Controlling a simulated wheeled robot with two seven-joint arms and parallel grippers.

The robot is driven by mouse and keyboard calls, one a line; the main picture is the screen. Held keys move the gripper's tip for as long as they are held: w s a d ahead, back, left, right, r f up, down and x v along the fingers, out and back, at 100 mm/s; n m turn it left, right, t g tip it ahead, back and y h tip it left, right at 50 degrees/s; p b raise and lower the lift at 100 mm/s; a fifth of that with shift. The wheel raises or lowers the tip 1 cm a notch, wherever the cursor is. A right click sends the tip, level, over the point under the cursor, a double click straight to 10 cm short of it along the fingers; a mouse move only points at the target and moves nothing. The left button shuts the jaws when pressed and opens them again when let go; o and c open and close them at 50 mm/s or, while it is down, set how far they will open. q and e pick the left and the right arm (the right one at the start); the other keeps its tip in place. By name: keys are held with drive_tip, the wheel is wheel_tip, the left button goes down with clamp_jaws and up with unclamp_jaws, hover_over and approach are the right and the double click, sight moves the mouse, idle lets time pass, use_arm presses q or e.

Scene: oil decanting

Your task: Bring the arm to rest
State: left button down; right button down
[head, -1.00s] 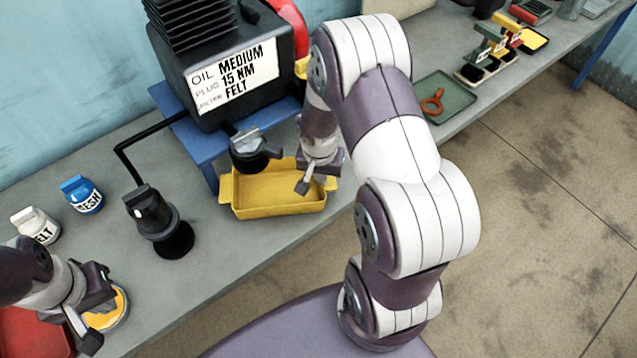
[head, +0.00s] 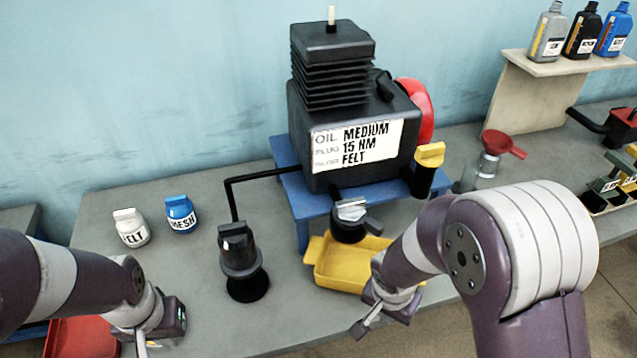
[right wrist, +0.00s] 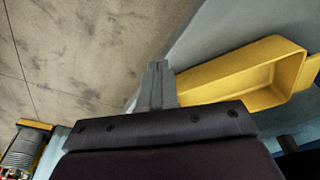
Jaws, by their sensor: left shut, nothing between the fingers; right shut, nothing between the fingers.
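My left gripper (head: 142,348) is shut and empty at the lower left of the head view, over the bench front near a red tray. My right gripper (head: 360,328) is shut and empty in front of the yellow pan (head: 335,277), by the bench's front edge. In the right wrist view its closed fingers (right wrist: 156,85) show beside the yellow pan (right wrist: 250,80), with the floor to the left. My right arm's links hide part of the bench at the right.
A black machine (head: 350,110) with an oil label stands on a blue stand (head: 296,190). A black filter housing (head: 239,250), a FELT jar (head: 130,228) and a MESH jar (head: 180,214) stand to its left. A red funnel (head: 503,144) and a bottle shelf (head: 565,66) are at right.

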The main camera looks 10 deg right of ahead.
wheel_tip(320, 180, up, 8)
drive_tip(key=a+n+y, duration=0.1)
drive_tip(key=a+n, duration=0.2)
drive_tip(key=n, duration=0.6)
drive_tip(key=shift+s, duration=0.35)
